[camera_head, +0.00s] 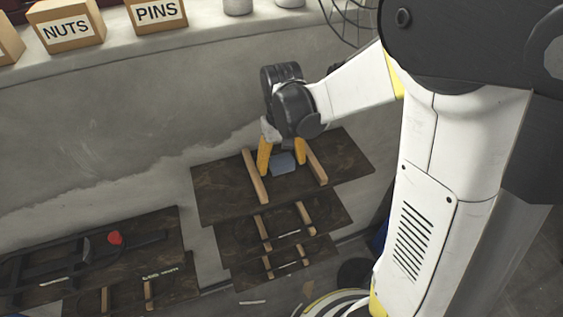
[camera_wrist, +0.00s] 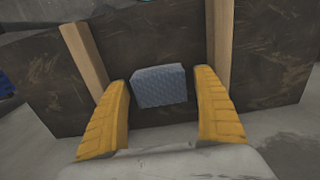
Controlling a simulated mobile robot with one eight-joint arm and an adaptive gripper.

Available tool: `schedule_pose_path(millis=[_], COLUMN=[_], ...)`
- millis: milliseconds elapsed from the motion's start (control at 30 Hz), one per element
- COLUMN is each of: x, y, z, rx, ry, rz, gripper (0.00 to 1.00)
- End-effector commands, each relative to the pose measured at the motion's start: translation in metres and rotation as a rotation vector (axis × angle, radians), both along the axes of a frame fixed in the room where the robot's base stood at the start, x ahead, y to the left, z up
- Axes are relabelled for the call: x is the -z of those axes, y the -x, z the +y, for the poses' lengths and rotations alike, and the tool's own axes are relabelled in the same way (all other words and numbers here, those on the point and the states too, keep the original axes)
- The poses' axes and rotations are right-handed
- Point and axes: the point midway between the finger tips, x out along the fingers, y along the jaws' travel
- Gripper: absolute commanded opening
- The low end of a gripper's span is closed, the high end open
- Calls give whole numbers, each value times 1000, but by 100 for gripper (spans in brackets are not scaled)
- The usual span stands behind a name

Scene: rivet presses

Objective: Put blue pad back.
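The blue pad (camera_head: 284,163) is a small block on the top dark shelf board (camera_head: 345,165), between two wooden strips. It also shows in the wrist view (camera_wrist: 159,86), just ahead of and between my fingertips. My gripper (camera_head: 282,158) points down over the board with its yellow fingers spread apart. In the wrist view my gripper (camera_wrist: 165,80) is open, with a gap between each finger and the pad. The head view does not show clearly whether the pad touches the board.
Wooden strips (camera_head: 255,177) and (camera_head: 316,163) flank the pad. Lower dark boards (camera_head: 335,208) sit beneath. At left another board (camera_head: 150,222) carries a red-ended tool (camera_head: 115,238). NUTS (camera_head: 66,28) and PINS (camera_head: 156,14) boxes stand on the ledge above.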

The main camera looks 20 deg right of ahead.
Motion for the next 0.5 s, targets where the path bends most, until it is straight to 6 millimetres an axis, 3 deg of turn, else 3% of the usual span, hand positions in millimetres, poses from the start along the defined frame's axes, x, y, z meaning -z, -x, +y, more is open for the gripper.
schedule_pose_path(millis=[333, 500], x=[-5, -33], y=[0, 0], z=[0, 0], rx=[0, 0], ry=[0, 0], rz=[0, 0], gripper=[78, 78])
